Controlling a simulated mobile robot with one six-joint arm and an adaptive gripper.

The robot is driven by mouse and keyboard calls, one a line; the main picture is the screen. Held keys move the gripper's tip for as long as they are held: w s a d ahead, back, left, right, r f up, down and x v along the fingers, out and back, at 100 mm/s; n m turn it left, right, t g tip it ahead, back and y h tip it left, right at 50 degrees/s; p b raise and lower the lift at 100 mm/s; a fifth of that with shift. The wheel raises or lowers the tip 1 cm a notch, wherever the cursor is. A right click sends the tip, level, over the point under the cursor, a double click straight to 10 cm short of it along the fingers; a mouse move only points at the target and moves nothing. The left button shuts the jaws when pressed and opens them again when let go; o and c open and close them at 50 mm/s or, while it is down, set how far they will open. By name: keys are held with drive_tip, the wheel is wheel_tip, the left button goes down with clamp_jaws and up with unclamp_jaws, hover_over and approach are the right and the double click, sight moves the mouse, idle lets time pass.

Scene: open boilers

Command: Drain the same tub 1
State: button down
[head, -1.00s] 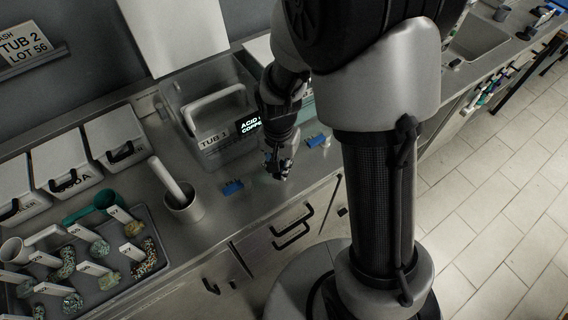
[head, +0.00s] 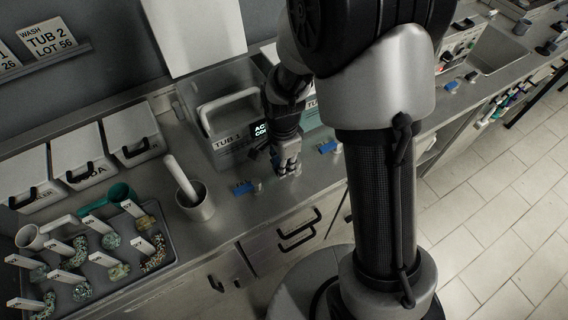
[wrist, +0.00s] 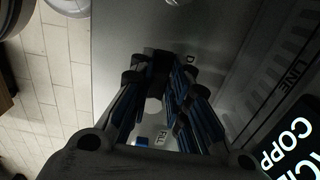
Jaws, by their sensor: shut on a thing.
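Tub 1 (head: 190,112) is a clear square container with a grey handle, labelled TUB 1 (head: 228,141), at the back of the steel counter in the head view. My gripper (head: 288,168) is low over the counter in front of its right part, between two blue-handled fittings, left (head: 243,187) and right (head: 328,147). In the wrist view my gripper (wrist: 160,62) is shut on a small dark part beside a label starting with D (wrist: 192,58). The fingers hide most of that part, so I cannot tell its shape. A FILL label (wrist: 160,138) shows between the fingers.
A lit sign (wrist: 285,145) reading partly COPP stands close to my gripper. A mortar with pestle (head: 195,203), lidded bins (head: 85,160) and a tray of green stones (head: 165,275) are to the left. A sink (head: 492,50) is at the far right.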

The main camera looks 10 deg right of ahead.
idle(0.4)
drive_tip(key=c, duration=1.5)
unclamp_jaws()
drive_tip(key=shift+r, duration=0.1)
wheel_tip(320, 180, up, 12)
drive_tip(key=shift+f, duration=0.1)
